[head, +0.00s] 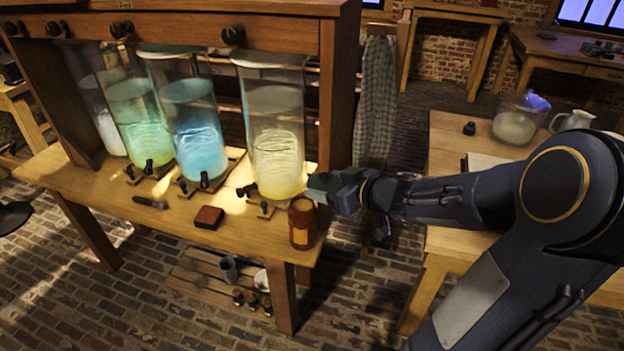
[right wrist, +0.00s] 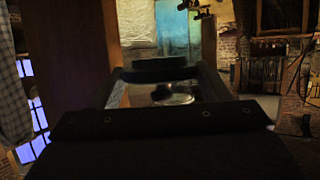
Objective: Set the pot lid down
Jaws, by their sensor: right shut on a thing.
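A brown amber pot (head: 304,226) with a pale label stands upright at the front right corner of the wooden bench. My right gripper (head: 318,188) is just above and right of the pot's top, shut on the pot lid. In the right wrist view, a dark knob and a pale round disc, which looks like the lid (right wrist: 173,99), show between the fingers (right wrist: 160,84). In the head view the lid is hidden or too small to make out, and I cannot tell whether it touches the pot. My left gripper is not in view.
Several tall glass jars with coloured liquid stand on the bench (head: 100,183); the yellow one (head: 277,140) is close left of my gripper. A brown block (head: 209,217) and a dark tool (head: 149,202) lie in front. Another table (head: 455,135) stands at right.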

